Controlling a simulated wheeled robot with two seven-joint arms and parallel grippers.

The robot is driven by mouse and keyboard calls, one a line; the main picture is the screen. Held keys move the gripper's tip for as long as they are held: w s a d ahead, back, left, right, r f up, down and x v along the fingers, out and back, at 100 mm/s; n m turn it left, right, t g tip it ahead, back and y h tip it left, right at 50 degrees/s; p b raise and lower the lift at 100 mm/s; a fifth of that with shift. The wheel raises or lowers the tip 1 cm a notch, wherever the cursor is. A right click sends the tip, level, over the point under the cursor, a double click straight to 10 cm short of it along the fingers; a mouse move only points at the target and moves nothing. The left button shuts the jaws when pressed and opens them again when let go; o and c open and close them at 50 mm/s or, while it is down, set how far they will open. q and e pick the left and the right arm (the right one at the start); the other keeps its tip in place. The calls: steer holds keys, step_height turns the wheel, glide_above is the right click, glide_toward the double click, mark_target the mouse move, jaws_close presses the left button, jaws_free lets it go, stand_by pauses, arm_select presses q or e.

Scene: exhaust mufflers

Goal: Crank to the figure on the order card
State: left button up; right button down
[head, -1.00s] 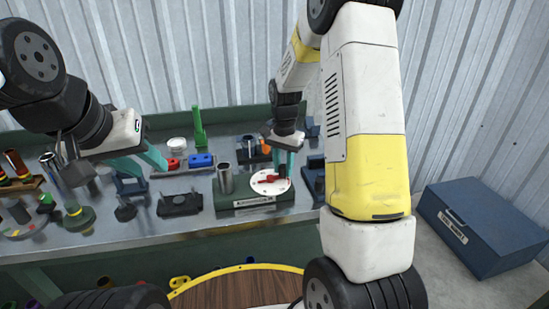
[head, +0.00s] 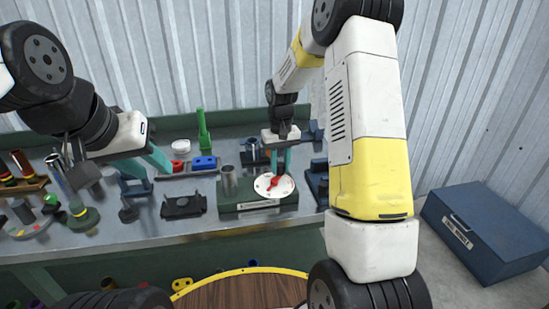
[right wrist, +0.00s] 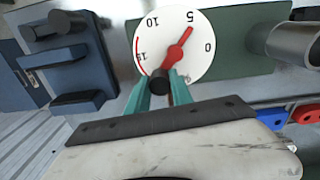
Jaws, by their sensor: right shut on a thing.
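The white dial (head: 262,190), numbered 0, 5, 10 and 15, sits on a dark green base (head: 228,208) on the bench. Its red crank pointer (head: 275,186) shows with its tip close to the 5 in the right wrist view (right wrist: 184,38). My right gripper (head: 281,160) is shut on the black crank knob (right wrist: 160,80), at the dial's rim between its teal fingers. My left gripper (head: 146,168) is empty above the bench, left of the dial, its teal fingers apart. I cannot make out an order card.
A metal tube (head: 229,181) stands on the base left of the dial. A blue block (head: 204,163), a green upright piece (head: 203,130) and a black fixture (head: 183,206) are further left. Dark blue fixtures (head: 317,180) stand close on the right. A blue toolbox (head: 480,230) is at the far right.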

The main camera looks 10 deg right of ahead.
steer(key=shift+w+a+n, duration=0.25)
steer(key=shift+a+n, duration=0.05)
steer(key=shift+n, duration=0.6)
steer(key=c, duration=1.1)
jaws_free()
step_height(320, 180, up, 7)
steer(key=shift+r, duration=0.4)
